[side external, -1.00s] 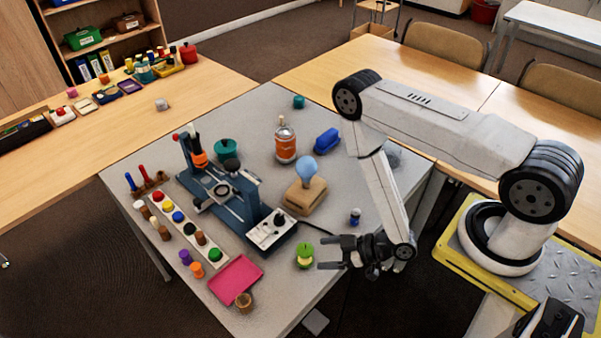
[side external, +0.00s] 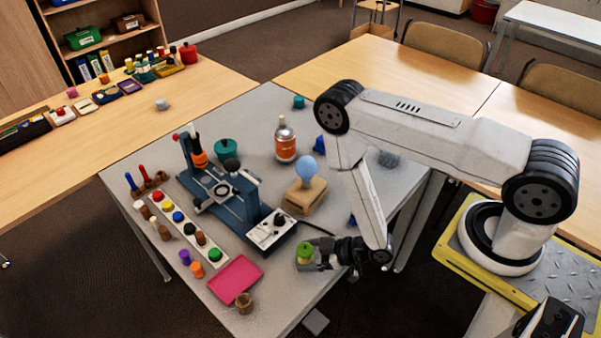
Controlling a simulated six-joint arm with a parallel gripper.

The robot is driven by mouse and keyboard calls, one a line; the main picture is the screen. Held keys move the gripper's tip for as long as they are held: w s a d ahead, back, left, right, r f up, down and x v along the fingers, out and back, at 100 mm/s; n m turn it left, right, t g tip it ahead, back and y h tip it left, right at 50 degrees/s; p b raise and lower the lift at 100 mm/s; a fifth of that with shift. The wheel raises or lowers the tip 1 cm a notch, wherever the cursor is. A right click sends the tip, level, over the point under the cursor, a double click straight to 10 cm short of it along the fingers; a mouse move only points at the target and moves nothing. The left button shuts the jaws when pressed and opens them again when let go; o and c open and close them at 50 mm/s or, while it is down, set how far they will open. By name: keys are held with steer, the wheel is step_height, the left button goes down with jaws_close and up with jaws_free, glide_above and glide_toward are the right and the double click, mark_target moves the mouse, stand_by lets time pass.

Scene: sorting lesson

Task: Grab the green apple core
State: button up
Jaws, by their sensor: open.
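The green apple core (side external: 305,253) stands near the front right edge of the grey table (side external: 283,308). My gripper (side external: 306,257) is at the apple core, reaching in from the right. Its jaws are open, with the core between or just beside the fingers. I cannot tell whether either finger touches it. The fingers hide the lower part of the core.
A pink tray (side external: 236,279) and a small brown pot (side external: 244,302) lie to the left. A blue machine (side external: 240,207) stands behind them. A light bulb on a wooden block (side external: 305,195) is behind my gripper. The table's front edge is close.

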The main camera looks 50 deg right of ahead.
mark_target(309, 249)
jaws_close()
steer(key=shift+r, duration=0.15)
stand_by(0.4)
steer(key=shift+r, duration=4.85)
